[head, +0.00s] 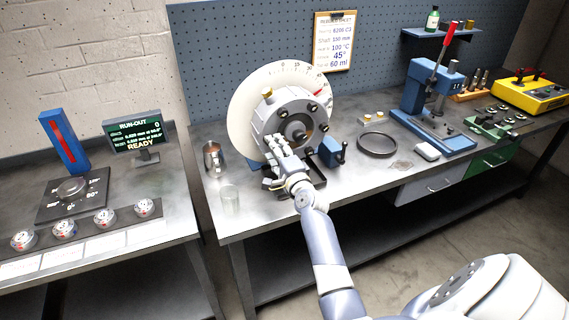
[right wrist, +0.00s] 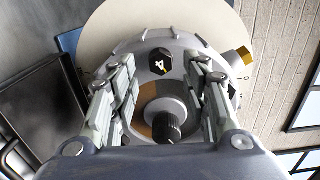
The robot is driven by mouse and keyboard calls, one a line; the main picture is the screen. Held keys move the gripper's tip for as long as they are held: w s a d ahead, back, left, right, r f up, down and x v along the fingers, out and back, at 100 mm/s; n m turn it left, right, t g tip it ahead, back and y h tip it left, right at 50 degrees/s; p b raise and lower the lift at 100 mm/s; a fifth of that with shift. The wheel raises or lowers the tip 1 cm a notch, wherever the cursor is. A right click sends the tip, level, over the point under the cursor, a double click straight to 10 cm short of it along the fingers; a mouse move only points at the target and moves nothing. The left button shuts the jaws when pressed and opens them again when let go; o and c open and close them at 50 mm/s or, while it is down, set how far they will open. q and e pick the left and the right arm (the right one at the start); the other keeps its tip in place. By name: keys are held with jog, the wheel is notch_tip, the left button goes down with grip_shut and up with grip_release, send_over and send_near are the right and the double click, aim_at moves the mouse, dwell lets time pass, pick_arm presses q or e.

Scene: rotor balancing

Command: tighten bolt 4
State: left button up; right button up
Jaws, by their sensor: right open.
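The rotor is a grey hub (head: 268,118) standing upright in front of a large white dial disc (head: 245,112). Several black bolts sit around its face. In the right wrist view, the black bolt marked 4 (right wrist: 159,62) shows on the hub, between and beyond the fingertips. My right gripper (head: 274,147) is at the lower left of the hub in the head view, and there it hides part of the hub. In the right wrist view its two fingers (right wrist: 162,72) are apart with nothing held between them. I cannot tell whether they touch the hub. My left gripper is not in view.
A dark central shaft end (right wrist: 166,127) lies between the fingers in the right wrist view. A black ring (head: 377,135) and a blue press (head: 420,90) are to the right.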

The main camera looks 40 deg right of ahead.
jog(key=v, duration=0.9)
jog(key=shift+s, duration=0.15)
